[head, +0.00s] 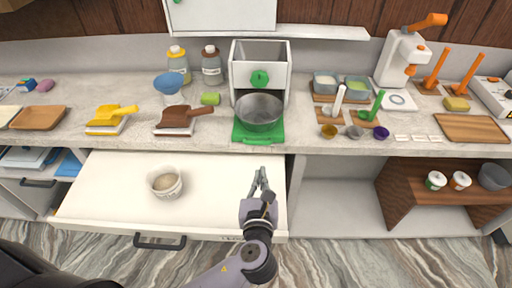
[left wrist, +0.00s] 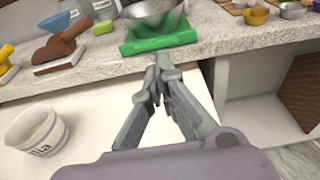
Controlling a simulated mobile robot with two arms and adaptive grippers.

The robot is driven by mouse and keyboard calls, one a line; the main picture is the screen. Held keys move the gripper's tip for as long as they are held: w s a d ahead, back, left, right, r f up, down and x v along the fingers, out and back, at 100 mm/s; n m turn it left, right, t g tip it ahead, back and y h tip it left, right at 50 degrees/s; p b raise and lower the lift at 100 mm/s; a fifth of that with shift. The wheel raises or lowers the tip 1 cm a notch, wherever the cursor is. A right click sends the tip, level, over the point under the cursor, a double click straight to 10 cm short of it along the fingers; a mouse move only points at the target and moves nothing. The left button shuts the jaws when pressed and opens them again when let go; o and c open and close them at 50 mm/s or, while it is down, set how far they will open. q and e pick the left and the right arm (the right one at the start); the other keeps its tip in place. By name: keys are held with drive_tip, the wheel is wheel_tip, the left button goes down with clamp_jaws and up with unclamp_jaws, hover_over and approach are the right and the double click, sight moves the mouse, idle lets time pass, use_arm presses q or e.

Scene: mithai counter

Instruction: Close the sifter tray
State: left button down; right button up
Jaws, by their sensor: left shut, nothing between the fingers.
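The sifter (head: 260,55) is a white box with a green knob, standing on the counter in the head view. Its green tray (head: 258,138) sticks out at the front with a metal bowl (head: 259,111) on it. The green tray also shows in the left wrist view (left wrist: 160,41), straight beyond my fingers. My left gripper (head: 262,172) is shut and empty, in front of and below the tray, over the right part of the open drawer. It appears apart from the tray. My right gripper is not in view.
The open white drawer (head: 115,185) lies below the counter and holds a labelled tub (head: 165,184). A brown scoop (head: 185,116) and a green block (head: 210,98) are left of the sifter. Small containers (head: 325,83) stand to its right. An open shelf is at lower right.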

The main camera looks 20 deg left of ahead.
sight(260, 143)
use_arm(q)
drive_tip(key=f+p+x, duration=0.1)
drive_tip(key=p+x, duration=0.1)
drive_tip(key=x, duration=1.1)
drive_tip(key=shift+a+f, duration=0.2)
drive_tip(key=shift+f, duration=0.05)
drive_tip(key=shift+w, duration=0.1)
drive_tip(key=shift+w+a, duration=0.15)
drive_tip(key=shift+w, duration=0.35)
drive_tip(key=r+b+x, duration=0.1)
drive_tip(key=x, duration=0.4)
drive_tip(key=b+x, duration=0.1)
drive_tip(key=x, duration=0.4)
drive_tip(key=r+b+x, duration=0.1)
drive_tip(key=x, duration=0.4)
drive_tip(key=shift+w+r, duration=0.25)
drive_tip(key=shift+a+r, duration=0.1)
drive_tip(key=shift+r, duration=0.2)
